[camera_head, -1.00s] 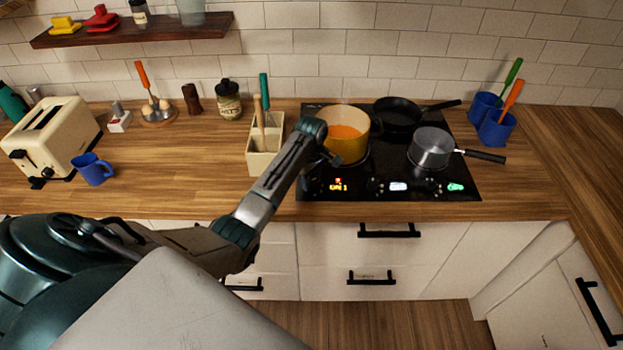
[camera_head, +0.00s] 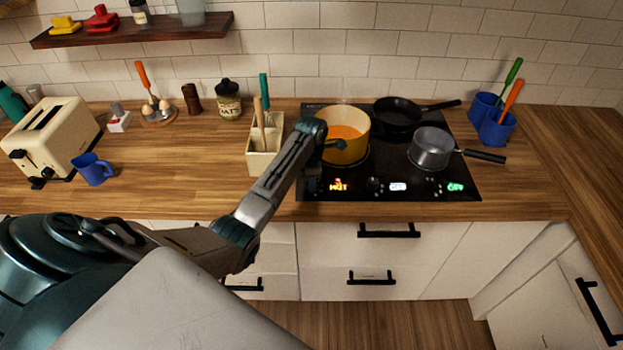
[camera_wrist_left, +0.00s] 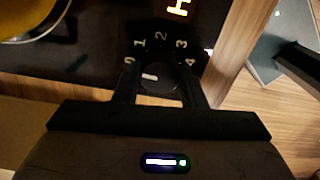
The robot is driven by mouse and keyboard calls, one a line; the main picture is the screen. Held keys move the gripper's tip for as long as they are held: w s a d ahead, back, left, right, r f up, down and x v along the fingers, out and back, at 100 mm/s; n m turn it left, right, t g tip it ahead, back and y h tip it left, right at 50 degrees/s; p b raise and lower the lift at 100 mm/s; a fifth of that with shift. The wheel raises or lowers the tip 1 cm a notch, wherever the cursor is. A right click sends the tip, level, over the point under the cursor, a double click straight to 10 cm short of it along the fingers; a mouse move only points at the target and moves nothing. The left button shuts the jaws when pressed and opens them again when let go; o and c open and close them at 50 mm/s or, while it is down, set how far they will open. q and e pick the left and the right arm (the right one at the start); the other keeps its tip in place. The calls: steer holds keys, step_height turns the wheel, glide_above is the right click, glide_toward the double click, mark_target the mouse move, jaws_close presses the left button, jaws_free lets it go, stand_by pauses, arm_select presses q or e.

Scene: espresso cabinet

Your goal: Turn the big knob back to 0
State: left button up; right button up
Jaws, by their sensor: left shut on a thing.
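The big knob (camera_wrist_left: 158,78) is dark and round, with a white mark, in the left wrist view. Numbers 0 to 4 arc around it on the black cooktop (camera_head: 470,190). The white mark points left, roughly toward the 0. My left gripper (camera_wrist_left: 162,88) is shut on the knob, one finger on each side. My right gripper is not in view.
A yellow pot (camera_head: 345,150) with orange contents stands close beside my left wrist. A black pan (camera_head: 398,115) and a grey saucepan (camera_head: 431,150) stand farther right. A utensil holder (camera_head: 262,160) is left of the cooktop.

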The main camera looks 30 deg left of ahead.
arm_select(q)
steer(key=shift+w+r+n, duration=0.1)
steer(key=shift+r+n, duration=0.05)
steer(key=shift+n, duration=0.35)
steer(key=o, duration=1)
step_height(320, 180, up, 8)
steer(key=b, duration=0.3)
steer(key=shift+r+p, duration=0.5)
steer(key=shift+r, duration=0.9)
